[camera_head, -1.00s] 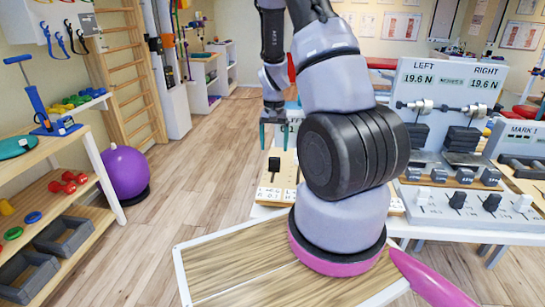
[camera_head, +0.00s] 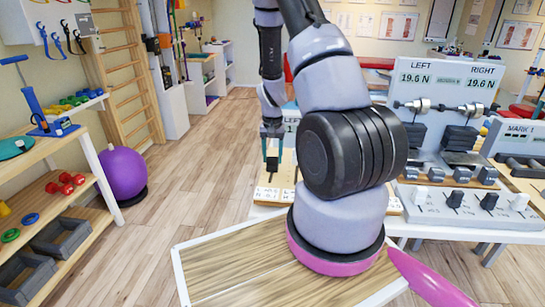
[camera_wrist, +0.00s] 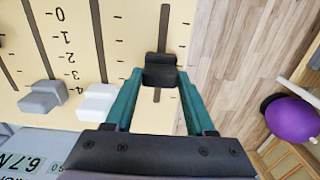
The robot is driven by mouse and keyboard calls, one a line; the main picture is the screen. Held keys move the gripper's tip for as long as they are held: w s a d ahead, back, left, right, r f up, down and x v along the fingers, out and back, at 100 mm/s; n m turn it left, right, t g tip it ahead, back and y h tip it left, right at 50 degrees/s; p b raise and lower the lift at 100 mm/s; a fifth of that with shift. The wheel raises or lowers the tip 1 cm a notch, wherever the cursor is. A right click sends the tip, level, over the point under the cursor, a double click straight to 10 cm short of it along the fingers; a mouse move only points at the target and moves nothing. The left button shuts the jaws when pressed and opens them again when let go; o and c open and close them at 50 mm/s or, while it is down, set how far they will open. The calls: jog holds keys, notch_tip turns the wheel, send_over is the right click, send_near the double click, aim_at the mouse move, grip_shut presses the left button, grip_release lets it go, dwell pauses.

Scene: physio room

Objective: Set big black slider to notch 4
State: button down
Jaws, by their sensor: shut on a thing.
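The big black slider (camera_wrist: 160,70) stands on its slot in the cream panel (camera_wrist: 210,12) in the wrist view. My gripper (camera_wrist: 160,76) is shut on it, with one teal finger on each side. The printed scale to the left runs from 0 at the top to 4 at the bottom. The slider sits about mid-scale, beside the 2 to 3 marks; its exact notch is hard to tell. In the head view the black slider (camera_head: 272,164) shows small between the fingertips of my gripper (camera_head: 272,158), and my arm hides much of the panel.
A white slider (camera_wrist: 97,103) and a grey slider (camera_wrist: 42,98) stand near the 4 marks, left of my fingers. A second console with sliders (camera_head: 470,203) is to the right in the head view. Open floor (camera_head: 215,150) lies to the left.

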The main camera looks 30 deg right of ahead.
jog(key=w+d, duration=0.2)
jog(key=w, duration=0.1)
jog(key=w+d, duration=0.1)
jog(key=w, duration=0.1)
jog(key=shift+w+d, duration=0.2)
jog(key=shift+d, duration=0.1)
jog(key=shift+c, duration=1.2)
grip_release()
jog(key=shift+w+d, duration=0.1)
notch_tip(320, 180, up, 11)
